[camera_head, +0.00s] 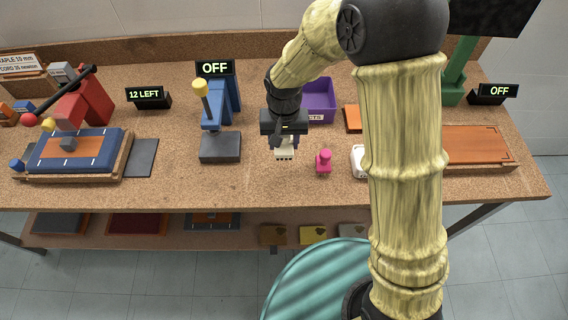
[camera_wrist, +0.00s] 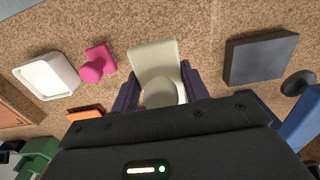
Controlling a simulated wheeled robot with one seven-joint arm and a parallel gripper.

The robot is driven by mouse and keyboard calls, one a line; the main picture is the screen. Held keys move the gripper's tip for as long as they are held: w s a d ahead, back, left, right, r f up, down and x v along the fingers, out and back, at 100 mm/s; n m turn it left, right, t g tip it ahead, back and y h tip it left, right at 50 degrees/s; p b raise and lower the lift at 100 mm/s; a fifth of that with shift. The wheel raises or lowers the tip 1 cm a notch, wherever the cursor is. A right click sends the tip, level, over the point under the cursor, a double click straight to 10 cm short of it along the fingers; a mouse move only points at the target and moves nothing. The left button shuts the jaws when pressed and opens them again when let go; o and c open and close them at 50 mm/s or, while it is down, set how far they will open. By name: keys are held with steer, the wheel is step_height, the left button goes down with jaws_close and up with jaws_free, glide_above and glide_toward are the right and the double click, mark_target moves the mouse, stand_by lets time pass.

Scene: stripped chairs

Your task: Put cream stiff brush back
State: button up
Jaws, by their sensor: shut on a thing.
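The cream stiff brush (camera_head: 284,153) is in my gripper (camera_head: 284,143), over the middle of the bench. In the wrist view the cream brush (camera_wrist: 160,72) sits between the two dark fingers of my gripper (camera_wrist: 160,88), which are shut on it. In the head view its lower end shows below the gripper, close to the bench top; I cannot tell whether it touches. The gripper hides its upper part.
A pink knobbed object (camera_head: 323,161) stands just right of the brush, with a white dish (camera_wrist: 46,75) beyond it. A purple bin (camera_head: 320,103) is behind. A blue press with a dark base (camera_head: 220,147) stands left. Bare bench (camera_head: 250,185) lies in front.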

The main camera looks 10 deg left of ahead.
glide_above(284, 168)
step_height(284, 168, down, 6)
steer(key=shift+r, duration=0.1)
steer(key=shift+f+p, duration=0.35)
steer(key=shift+f, duration=1.6)
steer(key=shift+f, duration=0.2)
steer(key=o, duration=1)
steer(key=shift+r, duration=0.1)
steer(key=shift+c, duration=0.2)
step_height(284, 168, up, 12)
steer(key=shift+r+b, duration=0.15)
steer(key=shift+b, duration=0.35)
steer(key=shift+w, duration=0.1)
